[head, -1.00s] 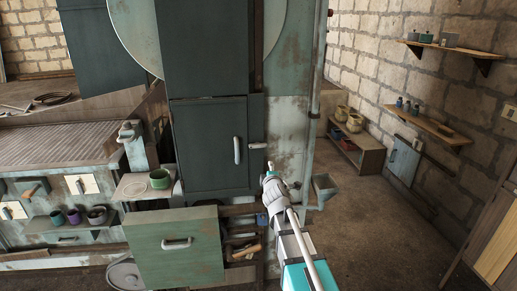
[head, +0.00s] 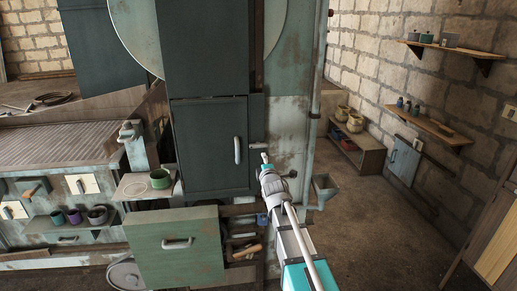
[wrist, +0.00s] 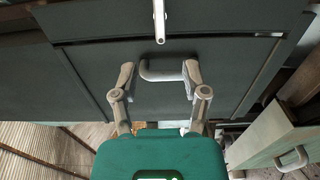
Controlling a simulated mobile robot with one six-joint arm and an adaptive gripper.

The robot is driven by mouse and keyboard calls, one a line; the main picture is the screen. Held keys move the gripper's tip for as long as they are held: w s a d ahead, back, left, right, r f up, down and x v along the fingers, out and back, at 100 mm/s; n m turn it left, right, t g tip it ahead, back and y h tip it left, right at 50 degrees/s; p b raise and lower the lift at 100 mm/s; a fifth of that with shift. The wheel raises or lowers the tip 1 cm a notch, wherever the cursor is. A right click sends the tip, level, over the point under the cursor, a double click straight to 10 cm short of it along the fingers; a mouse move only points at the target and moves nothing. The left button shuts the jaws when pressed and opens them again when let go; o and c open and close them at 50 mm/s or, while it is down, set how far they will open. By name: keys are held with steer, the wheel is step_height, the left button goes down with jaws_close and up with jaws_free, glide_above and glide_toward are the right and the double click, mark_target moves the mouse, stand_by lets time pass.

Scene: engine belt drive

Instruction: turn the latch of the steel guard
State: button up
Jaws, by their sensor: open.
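The steel guard is a dark green door (head: 208,165) with a pale handle (head: 237,150); it looks shut. The latch (head: 258,146) is a small light metal bar at its right edge, lying level in the head view. In the wrist view the latch (wrist: 160,22) points down across the door's edge, above the handle (wrist: 158,76). My gripper (head: 265,157) is just below and right of the latch in the head view. In the wrist view my open gripper (wrist: 159,74) has its fingers on either side of the handle in the picture; the depth gap is unclear. It is empty.
A green drawer (head: 178,248) stands out below the guard, with tools in an open shelf beside it. A pipe (head: 314,120) and funnel (head: 325,186) are to the right. A small shelf holds a green cup (head: 160,178) at left. The floor at right is clear.

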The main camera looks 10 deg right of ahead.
mark_target(259, 147)
steer(key=w, duration=1.2)
steer(key=shift+w, duration=0.15)
jaws_close()
